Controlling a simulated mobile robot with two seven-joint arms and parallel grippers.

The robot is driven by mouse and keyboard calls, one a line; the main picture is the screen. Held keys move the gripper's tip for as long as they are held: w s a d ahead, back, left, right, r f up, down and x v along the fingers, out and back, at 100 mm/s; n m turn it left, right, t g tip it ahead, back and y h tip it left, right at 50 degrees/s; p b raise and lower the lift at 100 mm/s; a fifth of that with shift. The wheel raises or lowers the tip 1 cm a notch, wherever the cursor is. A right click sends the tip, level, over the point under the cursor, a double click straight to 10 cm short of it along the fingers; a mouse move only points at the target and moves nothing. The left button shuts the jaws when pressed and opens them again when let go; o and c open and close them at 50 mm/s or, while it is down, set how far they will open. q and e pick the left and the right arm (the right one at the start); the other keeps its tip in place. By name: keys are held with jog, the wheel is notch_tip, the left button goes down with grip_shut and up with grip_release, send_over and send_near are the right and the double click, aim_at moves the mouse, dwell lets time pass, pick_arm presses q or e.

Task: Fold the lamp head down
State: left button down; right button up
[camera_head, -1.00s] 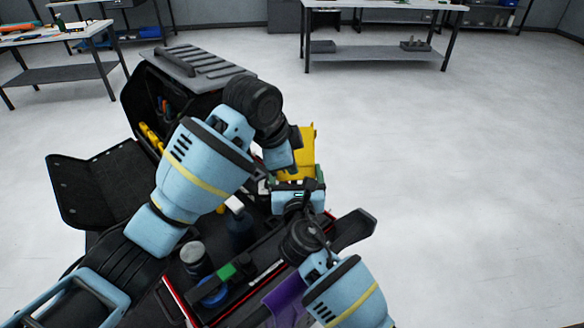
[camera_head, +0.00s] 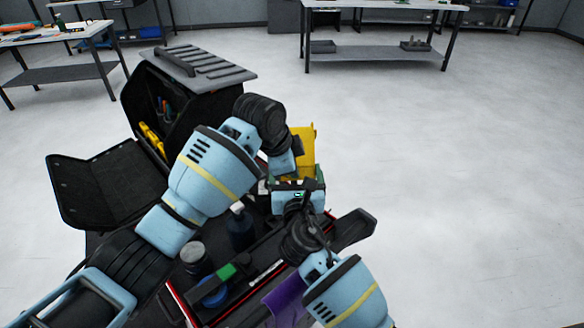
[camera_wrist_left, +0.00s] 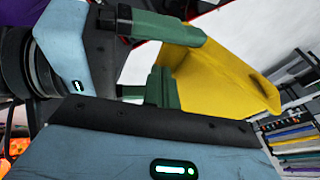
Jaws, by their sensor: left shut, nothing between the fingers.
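The yellow panel (camera_head: 307,150), which looks like the lamp head, stands tilted up beyond my grippers. In the left wrist view the yellow panel (camera_wrist_left: 220,82) is at the upper right. My left gripper (camera_wrist_left: 163,75) is shut and empty, its green fingers in front of the panel's near lower edge; contact is unclear. In the head view its wrist (camera_head: 283,162) is left of the panel and the fingers are hidden. My right gripper (camera_head: 296,180) is open, its green fingers spread on the near side of the panel. The lamp's base and hinge are hidden.
An open black tool case (camera_head: 165,110) stands at the left. A bottle (camera_head: 240,230), a grey-lidded jar (camera_head: 195,257) and purple material (camera_head: 286,303) lie around the cart below my arms. Floor to the right is clear. Tables (camera_head: 385,62) stand far back.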

pick_arm(q)
jog(key=shift+w+a+f, duration=0.1)
jog(key=shift+w+f, duration=0.1)
jog(key=shift+f, duration=0.25)
jog(key=shift+w+a+f, duration=0.1)
jog(key=shift+w+f, duration=0.1)
jog(key=shift+f, duration=0.2)
pick_arm(e)
jog(key=shift+s+a+f, duration=0.1)
jog(key=shift+s+f, duration=0.05)
jog(key=shift+f, duration=0.5)
pick_arm(q)
jog(key=shift+d, duration=0.1)
pick_arm(e)
jog(key=o, duration=1)
jog(key=shift+c, duration=0.2)
jog(key=shift+o, duration=1.1)
pick_arm(q)
jog(key=shift+d+r+t, duration=0.1)
jog(key=shift+r+t, duration=0.1)
jog(key=shift+t, duration=0.1)
pick_arm(e)
jog(key=shift+r, duration=0.35)
